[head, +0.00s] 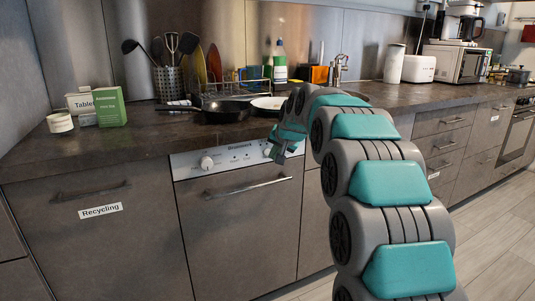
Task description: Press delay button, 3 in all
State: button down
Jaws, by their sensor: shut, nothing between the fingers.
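The dishwasher (240,225) is under the counter with its door shut. Its white control panel (228,159) carries a round knob (207,162) at the left and several small buttons (240,157) toward the middle. Their labels are too small to read, so I cannot tell which is the delay button. My gripper (278,157) is shut and empty at the right end of the panel. It covers part of another round control (268,150) there. I cannot tell whether the fingertips touch the panel.
The dishwasher's bar handle (249,187) sticks out below the panel. A countertop (90,150) overhangs above, with a frying pan (226,112), a utensil holder (168,84) and a green box (110,107). A recycling cabinet (90,240) is at the left. Floor is open at the right.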

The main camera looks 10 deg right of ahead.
jog(key=s, duration=0.1)
jog(key=s+d+b, duration=0.1)
jog(key=s, duration=0.2)
jog(key=shift+s+d+b, duration=0.25)
jog(key=shift+s+b, duration=0.1)
jog(key=shift+s, duration=0.05)
dwell(0.5)
jog(key=s+f+n+g, duration=0.1)
jog(key=s+f+g, duration=0.2)
jog(key=s, duration=1.4)
jog(key=s+f+n+g+h, duration=0.1)
jog(key=s+f+g, duration=0.3)
jog(key=s+f, duration=0.5)
jog(key=s+f+n+g, duration=0.3)
jog(key=s+f, duration=0.4)
jog(key=s, duration=1.9)
jog(key=shift+s+a+h, duration=0.4)
